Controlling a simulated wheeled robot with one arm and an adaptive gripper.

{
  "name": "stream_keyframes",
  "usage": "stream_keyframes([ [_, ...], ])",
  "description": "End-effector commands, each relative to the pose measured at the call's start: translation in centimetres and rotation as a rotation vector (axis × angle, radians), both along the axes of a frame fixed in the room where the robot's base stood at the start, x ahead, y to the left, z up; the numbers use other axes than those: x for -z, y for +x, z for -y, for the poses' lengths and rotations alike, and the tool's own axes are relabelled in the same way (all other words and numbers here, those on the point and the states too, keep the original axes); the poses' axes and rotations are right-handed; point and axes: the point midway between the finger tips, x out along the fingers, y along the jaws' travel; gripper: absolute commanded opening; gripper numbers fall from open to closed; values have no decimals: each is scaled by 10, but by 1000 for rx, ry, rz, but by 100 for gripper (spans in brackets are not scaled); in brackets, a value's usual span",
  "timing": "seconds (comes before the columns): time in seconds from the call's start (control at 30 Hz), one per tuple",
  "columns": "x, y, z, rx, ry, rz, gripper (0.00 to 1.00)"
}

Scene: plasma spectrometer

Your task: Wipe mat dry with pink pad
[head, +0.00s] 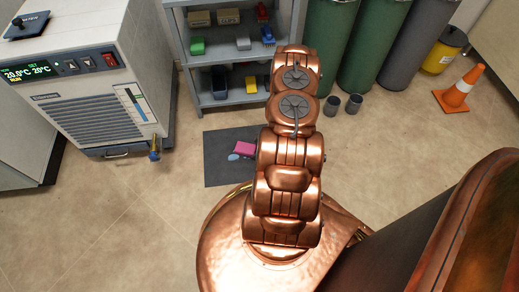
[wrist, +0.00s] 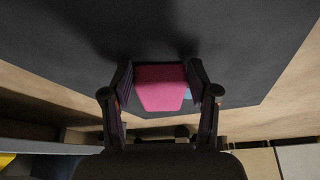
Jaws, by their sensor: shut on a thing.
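The dark grey mat (head: 220,174) lies flat on the floor in front of the shelf, partly hidden by my arm in the head view. The pink pad (head: 244,148) is over the mat, left of my arm. Small light-blue wet patches (head: 234,157) show on the mat beside the pad. In the wrist view, my gripper (wrist: 160,80) is shut on the pink pad (wrist: 160,92), one finger on each side. The mat (wrist: 60,40) fills the upper part of that view, and a bit of blue shows by the right finger. I cannot tell whether the pad touches the mat.
A grey shelf (head: 234,98) with several small coloured items stands behind the mat. A chiller (head: 85,90) with a brass tap stands at left. Two grey cups (head: 342,104) are on the floor right of my arm.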

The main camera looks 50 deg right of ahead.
Motion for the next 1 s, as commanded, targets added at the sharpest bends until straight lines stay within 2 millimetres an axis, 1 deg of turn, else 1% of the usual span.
stream_keyframes([
  [0.03, -1, 2, -6, -5, 3, -2, 32],
  [0.2, -1, 10, -15, -4, 4, -2, 31],
  [0.47, 0, 15, -21, -2, 4, -2, 31],
  [0.8, -1, 29, -38, -4, 4, -3, 31],
  [1.0, -1, 36, -45, -3, 3, -3, 31],
])
